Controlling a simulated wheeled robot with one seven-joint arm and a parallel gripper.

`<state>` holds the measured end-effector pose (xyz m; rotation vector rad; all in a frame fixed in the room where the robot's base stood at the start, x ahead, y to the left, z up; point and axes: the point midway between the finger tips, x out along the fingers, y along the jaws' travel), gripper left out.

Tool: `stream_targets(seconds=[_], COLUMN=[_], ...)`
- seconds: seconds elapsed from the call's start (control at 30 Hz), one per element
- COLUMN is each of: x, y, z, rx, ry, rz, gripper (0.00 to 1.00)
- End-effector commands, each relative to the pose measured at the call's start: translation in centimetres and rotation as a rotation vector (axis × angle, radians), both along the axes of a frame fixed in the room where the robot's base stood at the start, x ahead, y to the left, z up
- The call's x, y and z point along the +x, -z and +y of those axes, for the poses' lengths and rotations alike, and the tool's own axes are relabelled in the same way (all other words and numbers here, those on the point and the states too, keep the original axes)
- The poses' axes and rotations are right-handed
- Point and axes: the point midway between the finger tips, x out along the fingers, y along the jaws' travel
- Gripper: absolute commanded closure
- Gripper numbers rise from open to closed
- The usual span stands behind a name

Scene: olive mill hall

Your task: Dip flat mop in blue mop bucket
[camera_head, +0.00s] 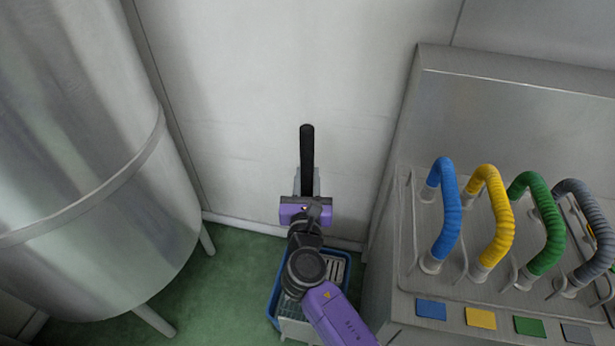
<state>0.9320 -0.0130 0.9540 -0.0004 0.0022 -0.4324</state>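My gripper (307,180) points away from me toward the back wall, with its grey fingers on either side of a black upright handle (307,148). The handle appears to be that of the flat mop, and the fingers look closed on it. Its top rises above the gripper. Its lower part and the mop head are hidden behind my gripper and arm. The blue mop bucket (273,301) stands on the floor below my arm, with a grey slotted insert (338,268) inside. My arm covers much of the bucket, so I cannot tell whether the mop head is in it.
A large steel tank (85,150) on legs stands at left. A steel cabinet at right carries blue (447,215), yellow (496,215), green and grey hoses with matching colour plates. A pale wall (250,80) closes the back. Green floor (225,275) is clear between tank and bucket.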

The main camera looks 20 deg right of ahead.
Motion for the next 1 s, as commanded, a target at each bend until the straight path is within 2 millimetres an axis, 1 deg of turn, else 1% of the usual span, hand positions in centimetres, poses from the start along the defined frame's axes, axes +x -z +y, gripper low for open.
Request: stream_targets(seconds=[0.2, 0.57, 0.87, 1.0], x=[0.0, -0.04, -0.03, -0.03], y=[-0.35, -0.33, -0.08, 0.55], z=[0.09, 0.06, 0.07, 0.07], rx=[0.0, -0.001, 0.0, 0.0], ry=[-0.001, 0.0, 0.0, 0.0], rz=[-0.002, -0.002, -0.002, -0.002], gripper=[1.0, 1.0, 1.0, 1.0])
